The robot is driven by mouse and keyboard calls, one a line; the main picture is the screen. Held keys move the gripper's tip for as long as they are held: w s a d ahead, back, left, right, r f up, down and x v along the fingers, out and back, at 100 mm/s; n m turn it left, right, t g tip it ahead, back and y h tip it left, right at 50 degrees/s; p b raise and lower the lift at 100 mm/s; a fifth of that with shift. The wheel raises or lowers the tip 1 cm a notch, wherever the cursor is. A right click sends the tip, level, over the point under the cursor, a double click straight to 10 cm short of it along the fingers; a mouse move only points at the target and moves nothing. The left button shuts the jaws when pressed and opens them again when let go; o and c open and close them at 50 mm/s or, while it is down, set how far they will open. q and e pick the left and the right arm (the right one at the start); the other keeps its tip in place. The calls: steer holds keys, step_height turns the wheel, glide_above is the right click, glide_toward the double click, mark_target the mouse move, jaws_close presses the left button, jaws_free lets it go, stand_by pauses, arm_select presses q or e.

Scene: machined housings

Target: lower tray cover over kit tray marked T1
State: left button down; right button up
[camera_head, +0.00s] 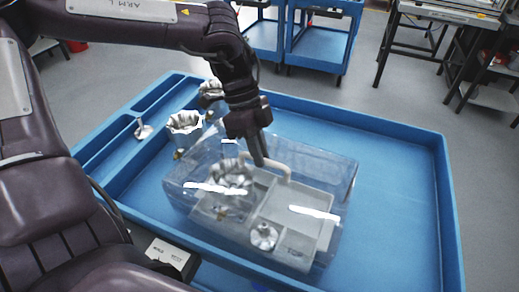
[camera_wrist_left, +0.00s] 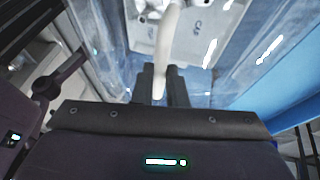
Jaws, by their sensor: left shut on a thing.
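The tray cover (camera_head: 338,172) is a clear box with a pale handle (camera_head: 279,167) on top. My left gripper (camera_head: 262,160) is shut on this handle; the wrist view shows the handle (camera_wrist_left: 170,42) between the two dark fingers (camera_wrist_left: 160,88). The grey kit tray (camera_head: 287,232) shows through the clear walls, with metal parts in its compartments. The cover surrounds the tray in the picture; I cannot tell whether its lower edge touches the surface below. The tray's marking is too small to read surely. My right gripper is out of view.
The blue bench tray (camera_head: 445,215) has a raised rim and free room at right. Silver housings (camera_head: 184,122) stand behind the cover at left, and a small metal part (camera_head: 143,129) lies in the left compartment. A white box (camera_head: 168,254) sits outside the front rim.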

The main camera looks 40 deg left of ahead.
arm_select(q)
steer(key=c, duration=1.4)
jaws_free()
steer(key=v, duration=0.8)
steer(key=shift+f, duration=0.1)
